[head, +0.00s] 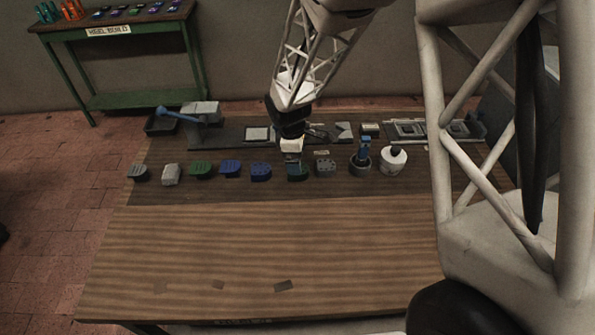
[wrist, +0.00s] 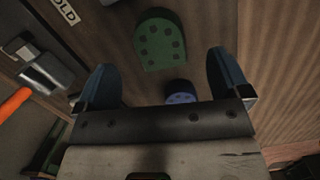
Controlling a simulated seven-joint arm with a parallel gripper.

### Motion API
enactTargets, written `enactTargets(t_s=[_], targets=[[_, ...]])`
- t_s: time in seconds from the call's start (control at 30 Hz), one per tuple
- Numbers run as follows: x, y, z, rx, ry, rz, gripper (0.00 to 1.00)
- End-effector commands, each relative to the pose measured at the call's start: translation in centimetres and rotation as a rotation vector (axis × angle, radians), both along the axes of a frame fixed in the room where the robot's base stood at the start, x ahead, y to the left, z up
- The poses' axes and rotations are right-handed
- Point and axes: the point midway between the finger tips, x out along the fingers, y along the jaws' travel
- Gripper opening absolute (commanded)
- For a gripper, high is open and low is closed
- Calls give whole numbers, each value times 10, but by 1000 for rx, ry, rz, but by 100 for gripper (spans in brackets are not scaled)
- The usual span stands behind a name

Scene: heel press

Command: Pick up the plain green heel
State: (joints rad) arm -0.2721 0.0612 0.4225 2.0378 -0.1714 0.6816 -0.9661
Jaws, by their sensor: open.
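A row of heels lies across the back half of the bench. In the head view a green heel (head: 201,169) with no clear holes sits left of the middle. A second green heel (head: 297,174) lies just below my gripper (head: 292,159). In the wrist view a green heel with several dark dots (wrist: 160,42) lies beyond my open fingers (wrist: 163,76). A blue dotted heel (wrist: 181,91) shows between the fingers, partly hidden by the gripper's body. My gripper is empty and above the heels.
Dark blue (head: 230,168) and blue (head: 261,171) heels lie between the green ones. A grey heel (head: 325,166), a cup with a blue-handled tool (head: 361,167) and a white pot (head: 392,161) stand to the right. A lever press (head: 200,115) stands behind. The bench front (head: 250,240) is mostly clear.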

Motion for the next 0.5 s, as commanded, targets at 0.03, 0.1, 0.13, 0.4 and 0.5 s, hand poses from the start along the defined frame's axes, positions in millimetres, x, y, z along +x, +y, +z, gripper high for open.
enactTargets(t_s=[0.03, 0.1, 0.13, 0.4, 0.5], targets=[[0, 0, -3, -1, 2, 0, 95], [0, -1, -8, -1, 2, 0, 95], [0, -1, -11, -1, 2, 0, 95], [0, -3, -40, -1, 1, 1, 95], [0, -4, -47, -1, 1, 1, 95]])
